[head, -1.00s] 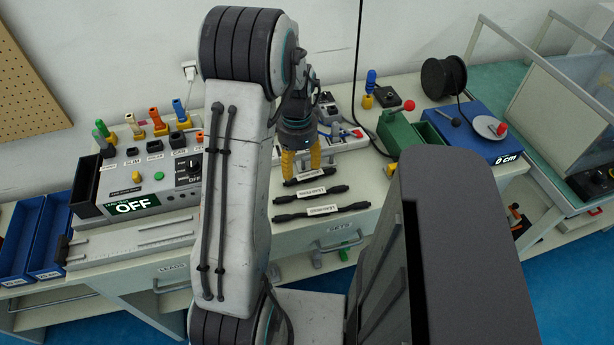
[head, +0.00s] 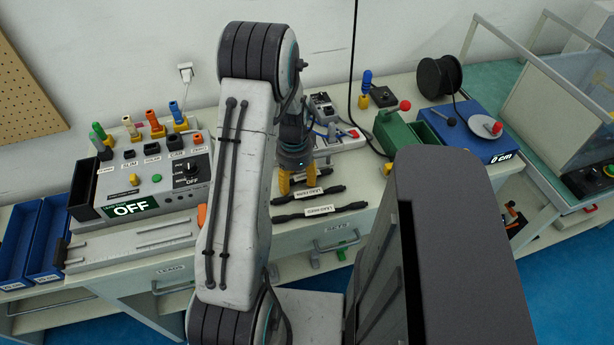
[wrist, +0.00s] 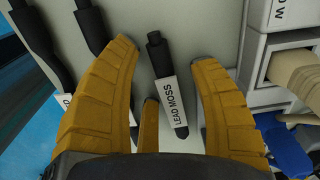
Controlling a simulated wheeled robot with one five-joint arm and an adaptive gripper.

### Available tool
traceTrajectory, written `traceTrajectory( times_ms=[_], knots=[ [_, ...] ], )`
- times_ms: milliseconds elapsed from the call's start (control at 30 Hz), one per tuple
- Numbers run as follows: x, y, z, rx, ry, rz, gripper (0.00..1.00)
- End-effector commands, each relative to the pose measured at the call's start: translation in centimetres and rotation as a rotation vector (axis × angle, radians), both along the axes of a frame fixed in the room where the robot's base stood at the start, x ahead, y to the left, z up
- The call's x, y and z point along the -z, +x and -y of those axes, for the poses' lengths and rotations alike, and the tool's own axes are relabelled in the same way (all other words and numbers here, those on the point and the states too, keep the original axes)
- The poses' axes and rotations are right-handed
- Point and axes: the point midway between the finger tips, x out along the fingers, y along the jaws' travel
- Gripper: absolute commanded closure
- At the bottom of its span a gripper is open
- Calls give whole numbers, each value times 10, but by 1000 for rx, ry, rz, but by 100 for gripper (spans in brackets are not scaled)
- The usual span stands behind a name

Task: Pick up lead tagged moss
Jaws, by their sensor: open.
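The lead tagged moss (wrist: 163,78) is a short dark lead with a white "LEAD MOSS" label. In the wrist view it lies on the bench top between the two yellow fingers of my gripper (wrist: 165,55), with a gap on each side. In the head view my gripper (head: 298,186) is over the back of the row of leads, open and empty, and it largely hides the moss lead. Two other labelled dark leads lie in front, a middle one (head: 327,190) and a front one (head: 347,208).
A tester box (head: 160,180) with colored plugs stands to the left. A green box (head: 397,133) and a blue unit with a reel (head: 480,135) stand to the right. In the wrist view, two dark leads (wrist: 40,45) lie left of my fingers and a light rack stands right.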

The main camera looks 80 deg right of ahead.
Motion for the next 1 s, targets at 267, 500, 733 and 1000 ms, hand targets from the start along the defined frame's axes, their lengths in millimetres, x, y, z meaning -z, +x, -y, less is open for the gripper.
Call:
traceTrajectory(
  times_ms=[267, 500, 733, 1000],
  knots=[
    [4, 0, 0, 0, 0, 0, 44],
    [3, 0, 0, 0, 0, 0, 59],
    [3, 0, 0, 0, 0, 0, 79],
    [3, 0, 0, 0, 0, 0, 100]
  ],
)
